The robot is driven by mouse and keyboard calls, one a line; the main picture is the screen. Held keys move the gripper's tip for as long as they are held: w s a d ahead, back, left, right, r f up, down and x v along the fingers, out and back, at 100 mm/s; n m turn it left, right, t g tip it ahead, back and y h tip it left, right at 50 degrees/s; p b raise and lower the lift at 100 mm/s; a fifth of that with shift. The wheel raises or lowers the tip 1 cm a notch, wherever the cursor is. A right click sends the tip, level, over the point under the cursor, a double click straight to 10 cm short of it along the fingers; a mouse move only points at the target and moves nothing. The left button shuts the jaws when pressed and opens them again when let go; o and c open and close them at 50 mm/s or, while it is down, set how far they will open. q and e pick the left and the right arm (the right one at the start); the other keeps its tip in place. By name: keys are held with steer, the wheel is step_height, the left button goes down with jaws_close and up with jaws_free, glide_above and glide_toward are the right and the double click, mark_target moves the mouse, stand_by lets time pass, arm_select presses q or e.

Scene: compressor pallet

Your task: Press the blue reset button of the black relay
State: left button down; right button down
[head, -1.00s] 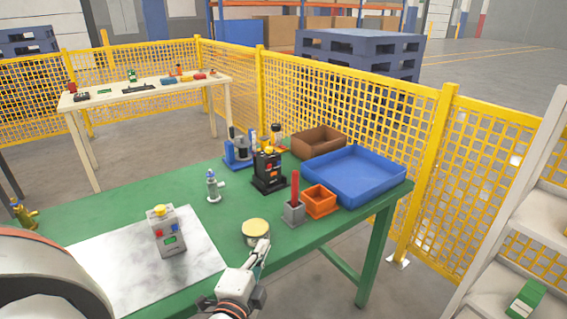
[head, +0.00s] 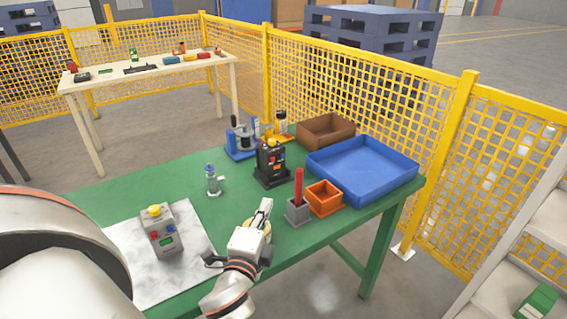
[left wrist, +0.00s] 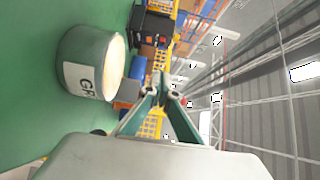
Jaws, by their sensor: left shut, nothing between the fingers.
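The black relay (head: 271,167) stands upright on the green table in the head view, with a yellow top and an orange patch on its front. It also shows rotated at the top of the left wrist view (left wrist: 150,27). I cannot clearly make out its blue reset button. My left gripper (head: 266,204) is shut and empty, in front of the relay and apart from it, above the round tin. Its fingers also show in the left wrist view (left wrist: 162,90). My right gripper is in neither view now.
The round tin (left wrist: 88,65) is close beside my left fingers. A grey holder (head: 298,212) with a red upright piece, an orange bin (head: 324,200) and a blue tray (head: 363,172) stand right of the relay. A grey control box (head: 163,237) stands at left on a pale plate.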

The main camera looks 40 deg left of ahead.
mark_target(283, 156)
arm_select(q)
steer(key=shift+w, duration=0.25)
steer(key=x, duration=1.9)
steer(key=shift+w+a+p, duration=0.1)
steer(key=shift+p, duration=0.2)
steer(key=shift+w, duration=0.15)
